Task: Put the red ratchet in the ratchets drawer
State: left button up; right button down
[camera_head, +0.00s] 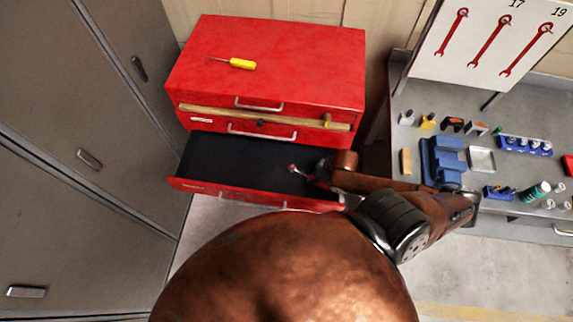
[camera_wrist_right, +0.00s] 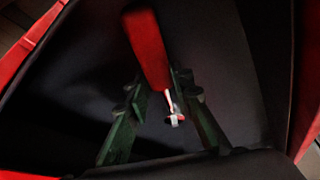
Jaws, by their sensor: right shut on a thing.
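The red ratchet (camera_wrist_right: 147,48) has a red handle and a bright metal head. In the right wrist view it lies between the green fingers of my right gripper (camera_wrist_right: 160,88), which is shut on it. In the head view the gripper (camera_head: 312,178) is over the right part of an open drawer with a black inside (camera_head: 235,162). The ratchet's head (camera_head: 294,168) shows there just left of the fingers. The ratchet appears over the drawer floor; I cannot tell whether it touches. The drawer's front label is too small to read. My left gripper is not in view.
A yellow screwdriver (camera_head: 242,64) lies on top of the red tool chest (camera_head: 280,50). A long wooden bar (camera_head: 265,115) runs across the chest's front. Grey cabinets (camera_head: 60,120) stand at left. A workbench (camera_head: 430,105) with a blue vise (camera_head: 442,160) and small tools stands at right.

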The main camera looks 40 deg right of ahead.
aim_at(291, 166)
jog(key=w+a, duration=0.1)
jog(key=w, duration=0.2)
jog(key=w+a, duration=0.1)
jog(key=w, duration=0.2)
jog(key=w+a, duration=0.1)
jog(key=w, duration=0.3)
jog(key=shift+a+r, duration=0.1)
jog(key=shift+r, duration=0.1)
jog(key=w, duration=0.2)
jog(key=shift+w+a, duration=0.3)
jog(key=shift+a, duration=0.1)
jog(key=shift+f+b, duration=0.35)
jog(key=shift+f, duration=0.35)
jog(key=shift+s+r, duration=0.1)
jog(key=c, duration=1.7)
grip_release()
jog(key=p+v, duration=0.2)
jog(key=v, duration=1)
